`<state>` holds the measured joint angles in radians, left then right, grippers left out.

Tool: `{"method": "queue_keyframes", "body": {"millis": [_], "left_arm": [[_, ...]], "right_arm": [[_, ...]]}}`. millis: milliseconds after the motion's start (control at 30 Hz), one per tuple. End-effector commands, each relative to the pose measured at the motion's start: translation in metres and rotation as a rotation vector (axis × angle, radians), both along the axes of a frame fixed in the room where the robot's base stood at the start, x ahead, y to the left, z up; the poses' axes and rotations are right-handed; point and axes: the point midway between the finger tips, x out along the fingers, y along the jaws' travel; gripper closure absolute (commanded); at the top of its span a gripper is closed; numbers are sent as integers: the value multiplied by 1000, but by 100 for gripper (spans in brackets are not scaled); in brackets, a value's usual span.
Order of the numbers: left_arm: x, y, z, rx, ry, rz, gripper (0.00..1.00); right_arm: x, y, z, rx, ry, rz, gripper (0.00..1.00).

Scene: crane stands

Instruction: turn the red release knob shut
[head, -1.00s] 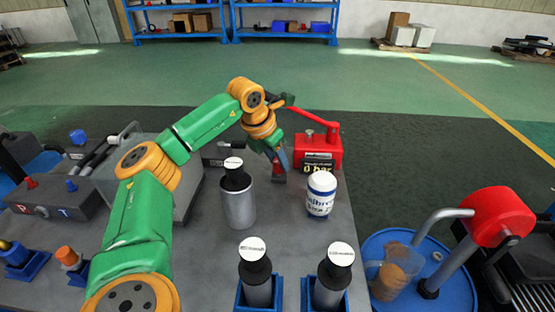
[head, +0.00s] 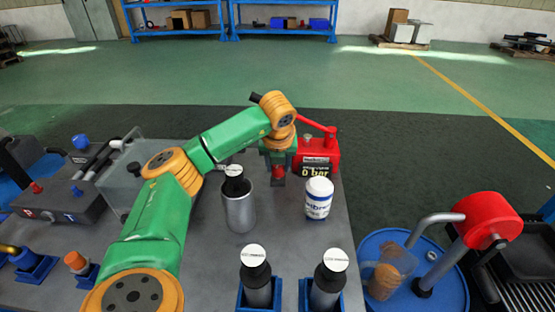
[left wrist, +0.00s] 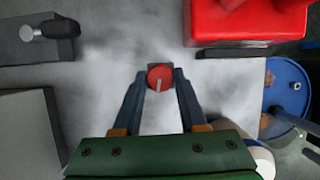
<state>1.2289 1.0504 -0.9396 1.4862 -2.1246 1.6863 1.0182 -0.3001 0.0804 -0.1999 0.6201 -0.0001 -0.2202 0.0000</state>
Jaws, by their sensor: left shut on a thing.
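The red release knob (left wrist: 158,80) is a small round knob with a pale line across it, on a dark square base on the grey bench top (left wrist: 125,45). In the left wrist view its pale line runs from the middle toward the gripper. My left gripper (left wrist: 160,76) has its two fingers on either side of the knob and is shut on it. In the head view the gripper (head: 279,174) stands in front of the red hand pump (head: 320,153), whose display reads 0 bar. My right gripper is not in view.
A white jar (head: 318,199) and a metal cylinder (head: 240,212) with a black-necked bottle stand nearby on the bench. Two bottles (head: 256,284) stand in blue holders at the front. A blue drum (head: 445,285) with a jug and a red-headed pump (head: 487,219) stands at right.

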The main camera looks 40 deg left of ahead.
Motion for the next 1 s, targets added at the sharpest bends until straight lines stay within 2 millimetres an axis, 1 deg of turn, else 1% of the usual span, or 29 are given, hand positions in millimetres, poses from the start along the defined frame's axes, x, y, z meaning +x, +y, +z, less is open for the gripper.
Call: {"method": "queue_keyframes", "body": {"millis": [200, 400, 967, 1000], "left_arm": [[1, -1, 1, 0, 0, 113, 100], [1, -1, 1, 1, -1, 172, 100], [1, -1, 0, -1, -1, 198, 100], [1, -1, 0, -1, -1, 198, 48]], "right_arm": [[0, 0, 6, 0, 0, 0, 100], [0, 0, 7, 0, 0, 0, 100], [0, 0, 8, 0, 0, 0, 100], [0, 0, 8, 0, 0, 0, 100]]}}
